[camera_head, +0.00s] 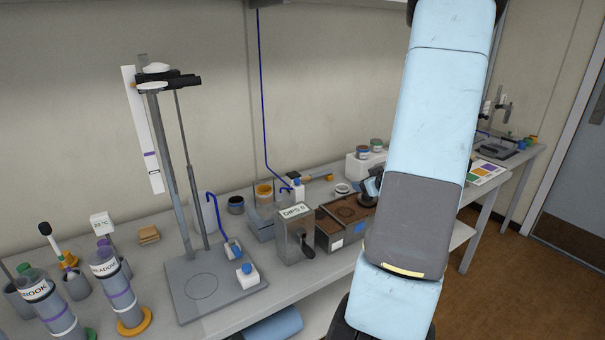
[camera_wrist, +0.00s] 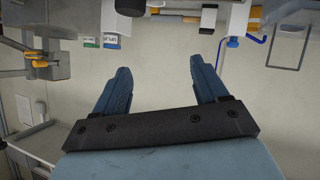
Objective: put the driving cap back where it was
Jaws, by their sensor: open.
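I cannot pick out the driving cap with certainty in either view. My gripper shows in the wrist view (camera_wrist: 160,70), its two blue fingers spread apart with nothing between them. In the head view my arm reaches down across the right of the bench, and part of the gripper (camera_head: 372,187) shows by the arm's left edge, over the right end of a soil box. The soil box (camera_head: 335,240) has brown soil with a round mark on top. The arm hides what lies behind it.
A grey labelled box (camera_head: 295,238) stands left of the soil box. A tall stand (camera_head: 190,170) on a grey plate is further left, with labelled cylinders (camera_head: 112,280) at the bench's left end. Small jars (camera_head: 376,145) sit on a white block behind.

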